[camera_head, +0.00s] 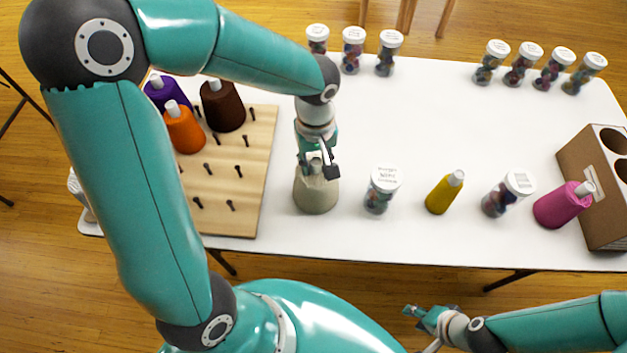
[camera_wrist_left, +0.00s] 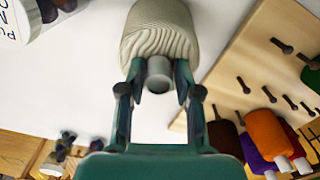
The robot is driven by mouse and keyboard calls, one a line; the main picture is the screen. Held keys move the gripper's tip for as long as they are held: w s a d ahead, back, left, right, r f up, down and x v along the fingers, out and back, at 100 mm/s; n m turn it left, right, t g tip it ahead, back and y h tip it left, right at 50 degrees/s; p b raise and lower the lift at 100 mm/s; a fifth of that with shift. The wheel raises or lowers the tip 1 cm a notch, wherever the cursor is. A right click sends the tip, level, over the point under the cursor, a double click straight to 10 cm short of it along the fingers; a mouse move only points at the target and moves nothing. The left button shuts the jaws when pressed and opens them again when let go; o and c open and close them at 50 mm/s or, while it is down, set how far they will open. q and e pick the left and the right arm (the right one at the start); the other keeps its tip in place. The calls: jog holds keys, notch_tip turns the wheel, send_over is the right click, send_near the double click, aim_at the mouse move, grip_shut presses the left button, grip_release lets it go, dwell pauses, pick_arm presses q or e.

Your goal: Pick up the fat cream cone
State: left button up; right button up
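The fat cream cone (camera_head: 316,194) stands upright on the white table, just right of the pegboard. It also shows in the left wrist view (camera_wrist_left: 158,35), with its grey tip facing the camera. My left gripper (camera_head: 322,168) is directly above it, pointing down. In the left wrist view its two fingers (camera_wrist_left: 158,78) are open, one on each side of the tip, with narrow gaps between. Whether they touch the cone's shoulder is unclear. My right gripper (camera_head: 418,329) is off the table's front edge, empty, and its fingers look apart.
The wooden pegboard (camera_head: 255,160) holds purple (camera_head: 157,97), orange (camera_head: 184,133) and brown (camera_head: 223,108) cones. A jar (camera_head: 382,190), a yellow cone (camera_head: 443,194), another jar (camera_head: 507,194) and a pink cone (camera_head: 560,206) stand to the right. A cardboard box (camera_head: 597,198) is far right. Several jars line the back.

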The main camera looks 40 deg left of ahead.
pick_arm(q)
grip_shut()
jog(key=shift+r, duration=0.15)
